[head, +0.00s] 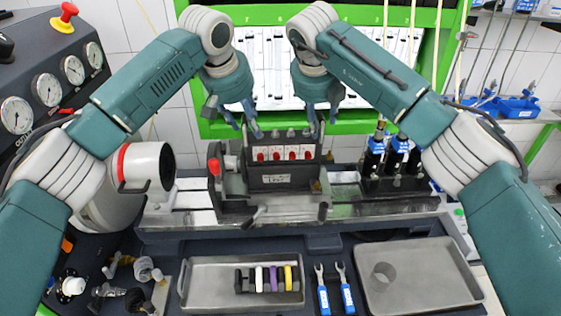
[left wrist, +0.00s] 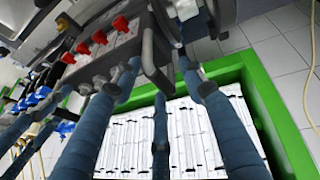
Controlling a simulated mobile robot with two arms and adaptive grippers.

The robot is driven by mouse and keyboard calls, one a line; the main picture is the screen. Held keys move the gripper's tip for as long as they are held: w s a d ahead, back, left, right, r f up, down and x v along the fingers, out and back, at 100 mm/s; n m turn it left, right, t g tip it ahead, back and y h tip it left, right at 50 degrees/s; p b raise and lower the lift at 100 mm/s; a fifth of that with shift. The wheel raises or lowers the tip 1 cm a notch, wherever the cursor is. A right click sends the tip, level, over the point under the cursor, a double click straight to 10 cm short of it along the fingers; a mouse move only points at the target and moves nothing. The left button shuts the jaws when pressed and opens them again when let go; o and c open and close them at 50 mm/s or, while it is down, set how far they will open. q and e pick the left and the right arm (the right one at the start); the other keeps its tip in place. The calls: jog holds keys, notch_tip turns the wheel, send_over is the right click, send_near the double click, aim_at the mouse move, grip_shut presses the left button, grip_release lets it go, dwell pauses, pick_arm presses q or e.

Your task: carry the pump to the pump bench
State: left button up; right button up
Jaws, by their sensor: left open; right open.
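The pump (head: 283,155), a dark grey block with a row of red parts and a white label, sits upright on the rail of the pump bench (head: 370,207). My right gripper (head: 322,118) is open above the pump's right end. Whether any finger touches the pump cannot be told.
A white motor drum (head: 148,167) and gauge panel (head: 45,88) stand at left. Blue-topped units (head: 395,157) stand on the bench at right. In front are a tray (head: 215,285) with coloured rings, two blue-handled wrenches (head: 335,290) and another tray (head: 430,280). A green-framed cabinet (head: 330,15) is behind.

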pick_arm(q)
jog(key=shift+c, duration=0.5)
pick_arm(e)
jog(key=shift+c, duration=0.5)
pick_arm(q)
jog(key=shift+s+r, duration=0.1)
grip_shut()
pick_arm(e)
jog(key=shift+s+r, duration=0.1)
grip_shut()
